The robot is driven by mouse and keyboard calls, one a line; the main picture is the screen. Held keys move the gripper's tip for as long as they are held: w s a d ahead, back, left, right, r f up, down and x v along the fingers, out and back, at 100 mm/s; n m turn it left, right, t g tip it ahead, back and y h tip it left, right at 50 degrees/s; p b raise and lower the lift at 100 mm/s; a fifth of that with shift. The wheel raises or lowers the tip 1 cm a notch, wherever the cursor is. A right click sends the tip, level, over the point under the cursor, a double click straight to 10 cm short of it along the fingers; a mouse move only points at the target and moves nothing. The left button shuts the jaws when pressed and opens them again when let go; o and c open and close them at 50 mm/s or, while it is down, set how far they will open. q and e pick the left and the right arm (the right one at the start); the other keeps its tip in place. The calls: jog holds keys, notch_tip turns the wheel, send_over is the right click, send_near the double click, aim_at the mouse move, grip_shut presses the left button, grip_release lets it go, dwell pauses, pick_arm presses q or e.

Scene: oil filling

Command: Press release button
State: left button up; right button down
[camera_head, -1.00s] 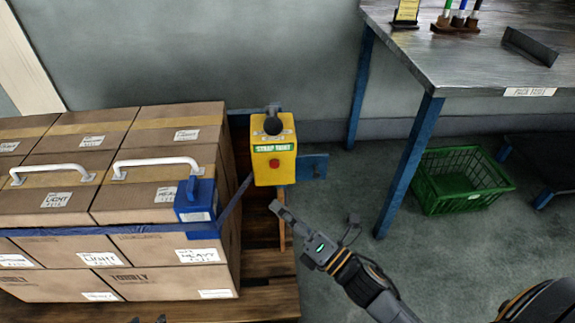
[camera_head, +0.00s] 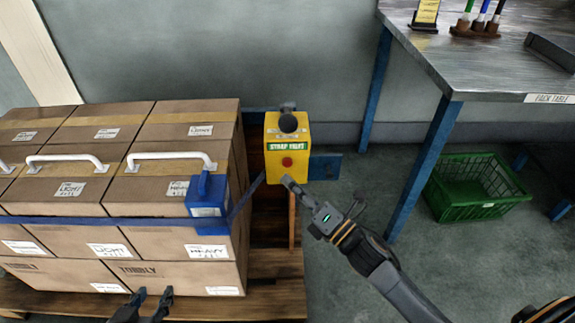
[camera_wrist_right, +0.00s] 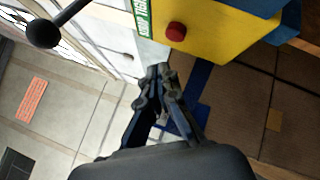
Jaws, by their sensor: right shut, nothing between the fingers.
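The yellow strap unit (camera_head: 300,176), labelled "STRAP UNIT", stands at the right end of the stacked boxes. Its red button (camera_head: 287,161) is on the front face below the green label, and a black ball knob (camera_head: 288,123) is near its top. My right gripper (camera_head: 288,181) is shut and empty, just below the red button in the head view. In the right wrist view the fingertips (camera_wrist_right: 159,70) sit apart from the red button (camera_wrist_right: 176,31). My left gripper (camera_head: 151,296) shows at the bottom edge, its two fingers apart with nothing seen between them.
Cardboard boxes (camera_head: 130,242) with white handles are stacked on a wooden pallet (camera_head: 277,305). A blue strap with a blue buckle (camera_head: 207,207) runs across them. A metal table (camera_head: 480,62) stands at right with a green crate (camera_head: 470,208) beneath. Floor between pallet and crate is clear.

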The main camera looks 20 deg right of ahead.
aim_at(287, 163)
pick_arm(q)
jog(key=shift+w+d+r+t, duration=0.2)
jog(key=shift+w+r+t, duration=0.1)
jog(key=shift+w+r, duration=0.1)
pick_arm(e)
jog(key=shift+w+d, duration=0.15)
jog(key=shift+w, duration=0.35)
jog(key=shift+w+d, duration=0.15)
jog(key=shift+w, duration=0.35)
dwell(0.4)
jog(key=shift+w+d, duration=0.1)
jog(key=shift+w, duration=0.25)
jog(key=shift+w, duration=0.15)
